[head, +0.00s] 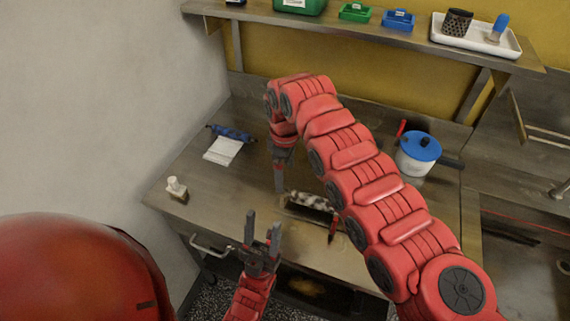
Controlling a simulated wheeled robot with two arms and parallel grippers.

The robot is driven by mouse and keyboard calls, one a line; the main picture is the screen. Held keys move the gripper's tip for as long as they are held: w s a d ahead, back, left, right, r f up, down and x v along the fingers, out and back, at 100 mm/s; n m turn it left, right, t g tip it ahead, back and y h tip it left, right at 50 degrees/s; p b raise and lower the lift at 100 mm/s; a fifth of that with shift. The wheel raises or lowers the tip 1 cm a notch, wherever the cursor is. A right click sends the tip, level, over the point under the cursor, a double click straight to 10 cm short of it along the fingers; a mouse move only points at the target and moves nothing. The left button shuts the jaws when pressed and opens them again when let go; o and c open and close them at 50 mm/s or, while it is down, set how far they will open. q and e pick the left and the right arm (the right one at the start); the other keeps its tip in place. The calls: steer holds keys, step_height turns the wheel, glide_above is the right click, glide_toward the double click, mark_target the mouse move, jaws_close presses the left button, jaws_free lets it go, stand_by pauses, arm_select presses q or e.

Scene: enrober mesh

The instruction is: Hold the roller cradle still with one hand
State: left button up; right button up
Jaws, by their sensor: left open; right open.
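What looks like the roller cradle (312,201), a dark low holder with a pale speckled top, lies near the front middle of the steel table. My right arm hides its right end. My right gripper (279,189) points down just left of its left end and is open; its fingers overlap in this view, and I cannot tell if they touch the cradle. My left gripper (263,224) is open and empty, fingers pointing away from me at the table's front edge, apart from the cradle and to its lower left.
A red-handled tool (332,230) lies in front of the cradle. A small bottle (176,189), a white sheet (222,151) and a blue roll (232,132) are at left. A blue-lidded white pot (416,153) stands at right. A shelf (350,28) crosses the back.

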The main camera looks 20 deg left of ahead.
mark_target(285, 192)
step_height(285, 192, down, 9)
steer(key=shift+f, duration=0.15)
jaws_close()
stand_by(0.5)
stand_by(0.5)
